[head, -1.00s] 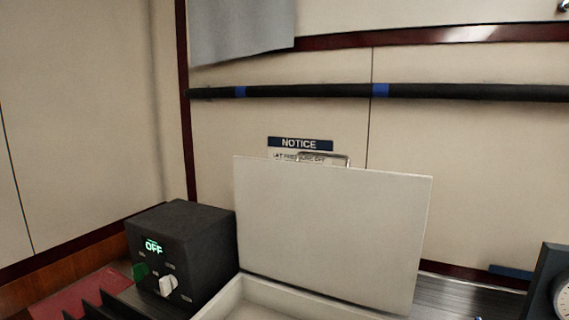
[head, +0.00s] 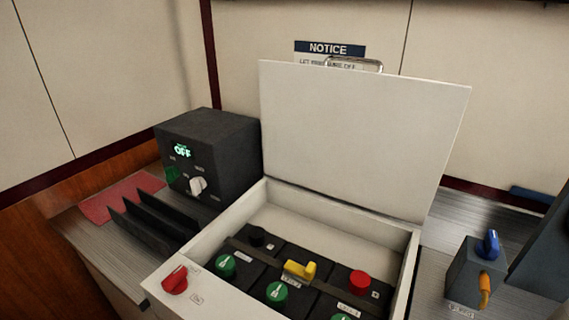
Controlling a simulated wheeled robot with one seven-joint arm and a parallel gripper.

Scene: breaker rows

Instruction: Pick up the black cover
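I cannot tell for certain which thing is the black cover. Round green knobs (head: 225,265), a yellow lever (head: 300,270) and a red round button (head: 360,281) are on the same panel. The panel's near part is cut off by the picture's bottom edge. My gripper is not in view.
The white lid (head: 360,140) stands up at the back of the box. A black unit reading OFF (head: 215,150) and black upright dividers (head: 155,232) stand to the left. A red knob (head: 175,280) is on the front left corner. A grey switch box (head: 472,275) stands to the right.

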